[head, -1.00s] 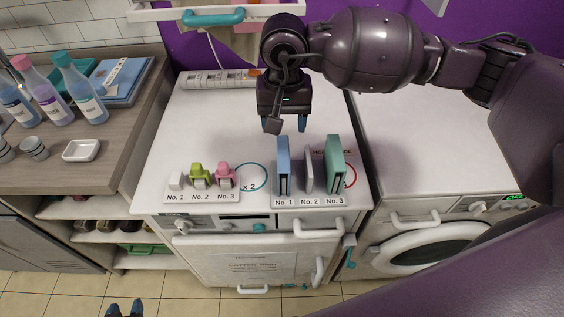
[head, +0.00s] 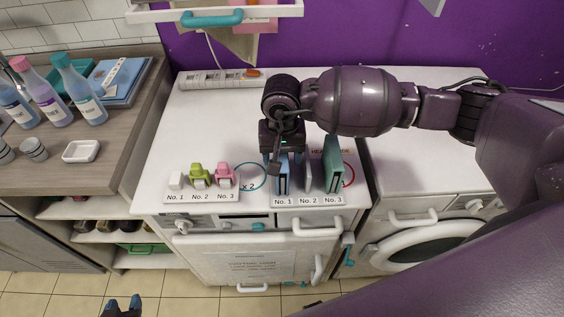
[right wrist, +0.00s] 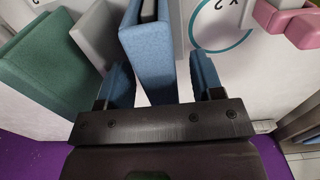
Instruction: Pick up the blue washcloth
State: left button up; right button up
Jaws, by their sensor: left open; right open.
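The blue washcloth (head: 283,182) stands upright, folded, in the slot labelled No. 1 of a holder on the white counter top. It also shows in the right wrist view (right wrist: 147,58). My right gripper (head: 282,158) is open just above it. In the right wrist view, the blue fingertips (right wrist: 162,78) are on either side of the cloth's upper edge, with a visible gap on the right side. The gap on the left side is narrow, and I cannot tell whether that finger touches. My left gripper (head: 124,306) is open and empty at the bottom edge, over the floor.
A grey cloth (head: 308,177) and a green cloth (head: 333,166) stand close beside the blue one, in No. 2 and No. 3. A power strip (head: 219,79) lies behind. The counter between is clear.

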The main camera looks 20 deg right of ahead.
jog(key=shift+c, duration=0.4)
jog(key=c, duration=0.9)
notch_tip(320, 180, up, 20)
jog(key=shift+b, duration=0.35)
jog(key=o, duration=0.3)
jog(key=c, duration=0.3)
jog(key=shift+r, duration=0.1)
jog(key=shift+c, duration=0.2)
